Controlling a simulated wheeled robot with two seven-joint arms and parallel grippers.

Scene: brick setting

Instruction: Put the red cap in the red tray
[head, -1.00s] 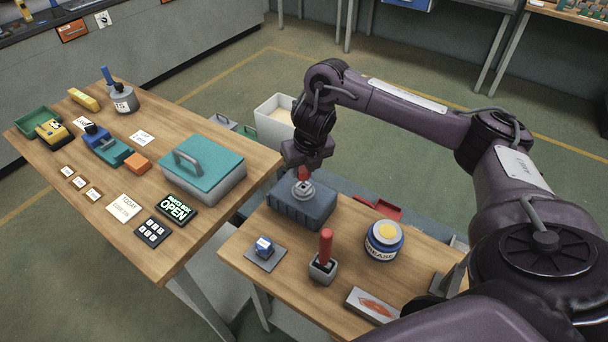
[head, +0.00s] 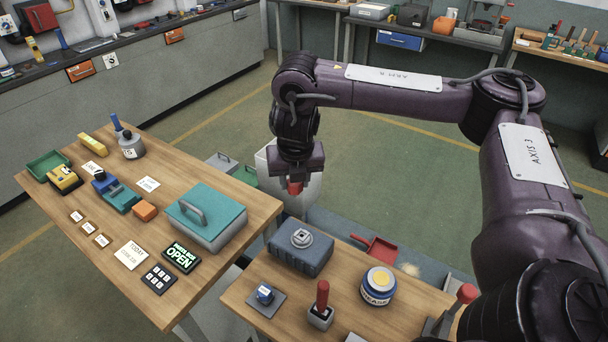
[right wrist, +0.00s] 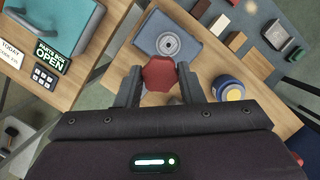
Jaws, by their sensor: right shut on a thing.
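The red cap (head: 295,188) is between the fingers of my right gripper (head: 295,178), above the far end of the blue-grey box. It also shows in the right wrist view (right wrist: 159,73) as a red, many-sided piece, with a finger on each side. The blue-grey box (head: 290,255) stands on the near bench with a bare round metal neck (head: 302,237) on its lid. A shallow red tray-like thing with a handle (head: 377,250) lies low behind the near bench; I cannot tell whether it is the red tray. My left gripper is out of view.
A grease tin (head: 378,286), a red-handled tool in a holder (head: 321,306) and a blue block on a plate (head: 264,294) stand on the near bench. The left table holds a teal-lidded box (head: 207,215) and a green tray (head: 48,165).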

